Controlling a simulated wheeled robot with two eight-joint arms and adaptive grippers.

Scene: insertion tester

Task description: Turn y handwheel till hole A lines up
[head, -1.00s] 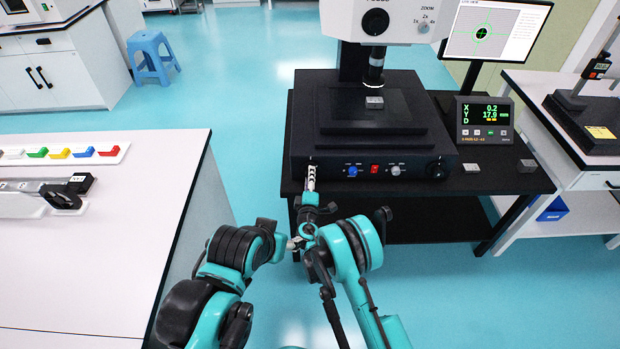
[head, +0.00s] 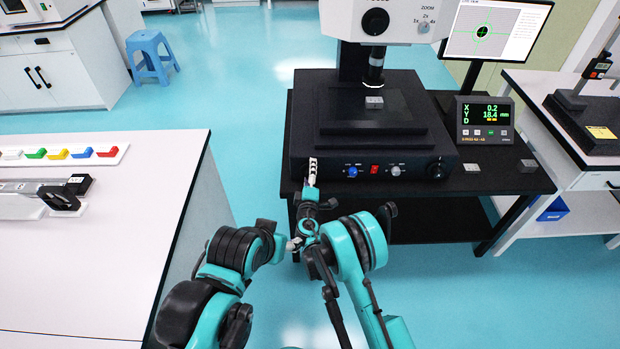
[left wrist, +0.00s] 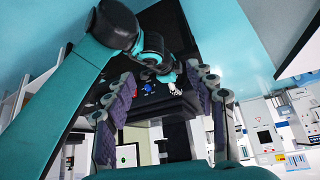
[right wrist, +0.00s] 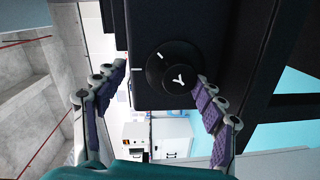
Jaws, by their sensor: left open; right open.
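The Y handwheel (right wrist: 178,78), a round black knob with a white Y and a white mark, is on the stage base (right wrist: 150,25) in the right wrist view. In the head view it is hidden behind my right gripper (head: 312,168) at the base's front left. My right gripper's fingers are open, one on each side of the handwheel; I cannot tell if they touch it. The readout (head: 485,118) shows X 0.2 and Y 18.4. The monitor (head: 495,30) shows a dark round spot near a green crosshair. My left gripper (left wrist: 160,80) is open and empty.
Another black knob (head: 437,168) is at the base's front right. A small grey block (head: 374,102) lies on the stage under the lens. My two arms are close together in front of the black table (head: 520,180). A white bench (head: 100,240) stands at the left.

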